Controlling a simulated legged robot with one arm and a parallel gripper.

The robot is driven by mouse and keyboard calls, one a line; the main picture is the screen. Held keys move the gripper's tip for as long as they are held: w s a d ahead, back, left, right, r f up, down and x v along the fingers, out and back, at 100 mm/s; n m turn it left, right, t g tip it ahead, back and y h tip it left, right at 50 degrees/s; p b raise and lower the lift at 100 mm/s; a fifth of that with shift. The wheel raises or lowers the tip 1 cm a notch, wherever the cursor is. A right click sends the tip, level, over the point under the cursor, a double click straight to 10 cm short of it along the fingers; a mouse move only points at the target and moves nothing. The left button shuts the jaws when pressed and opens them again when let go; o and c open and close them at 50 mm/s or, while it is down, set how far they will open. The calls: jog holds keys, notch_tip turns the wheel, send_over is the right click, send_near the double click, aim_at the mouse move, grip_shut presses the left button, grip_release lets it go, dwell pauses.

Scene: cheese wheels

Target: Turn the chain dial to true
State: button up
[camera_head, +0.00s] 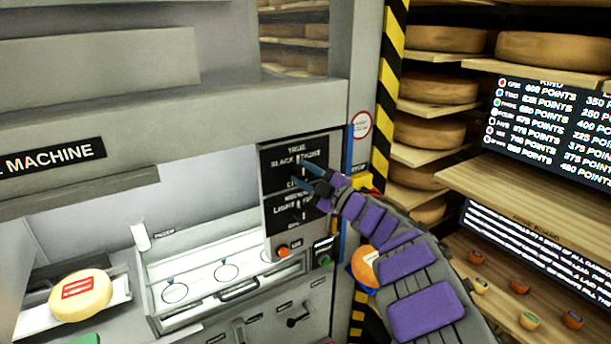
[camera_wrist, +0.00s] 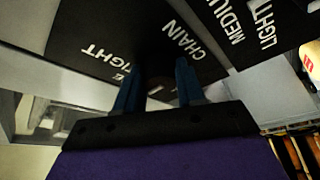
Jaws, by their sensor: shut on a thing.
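The chain dial's black panel (camera_head: 290,160) is on the grey machine's front, with "TRUE" at its top. My gripper (camera_head: 312,180) is at this panel's lower right part. In the wrist view, my gripper (camera_wrist: 157,88) has a blue finger on each side of the dark chain dial (camera_wrist: 158,90) and is shut on it.
A second black dial panel (camera_head: 290,211) sits just below. An orange button (camera_head: 282,251) and a green button (camera_head: 325,261) are under it. A cheese wheel (camera_head: 80,296) with a red mark lies at the left. Wooden cheese shelves (camera_head: 530,185) stand close at the right.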

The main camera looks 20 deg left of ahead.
jog(key=shift+s+a+f, duration=0.1)
jog(key=shift+f, duration=0.1)
jog(key=o, duration=1)
jog(key=shift+r, duration=0.1)
jog(key=shift+d, duration=0.4)
jog(key=p+v, duration=0.1)
jog(key=v, duration=1.5)
jog(key=shift+s+d, duration=0.15)
jog(key=shift+d, duration=0.1)
